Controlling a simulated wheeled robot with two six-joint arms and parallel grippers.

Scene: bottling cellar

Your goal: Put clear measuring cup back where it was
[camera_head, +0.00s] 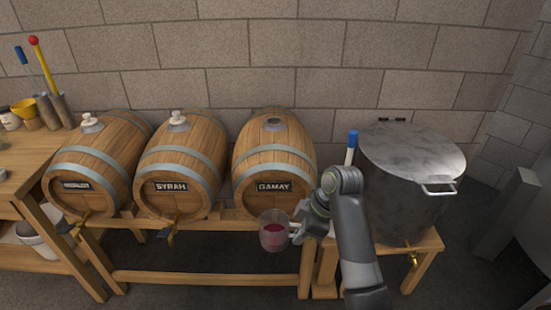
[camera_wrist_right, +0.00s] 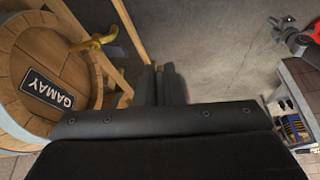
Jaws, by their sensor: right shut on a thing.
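The clear measuring cup (camera_head: 273,238) has red liquid in it. My right gripper (camera_head: 295,233) is shut on it from the right side and holds it upright in front of the rack, below the GAMAY barrel (camera_head: 273,165). In the right wrist view the dark fingers (camera_wrist_right: 165,86) show at the middle, and the cup cannot be made out there. The GAMAY barrel's brass tap (camera_wrist_right: 95,42) shows in the wrist view; in the head view it is hidden. My left gripper is not in view.
The SYRAH barrel (camera_head: 178,170) and another barrel (camera_head: 95,165) stand left on the wooden rack (camera_head: 205,278). A large steel pot (camera_head: 405,195) with a lid stands close right of my arm. A wooden workbench (camera_head: 22,160) holds a yellow funnel (camera_head: 24,107) at far left.

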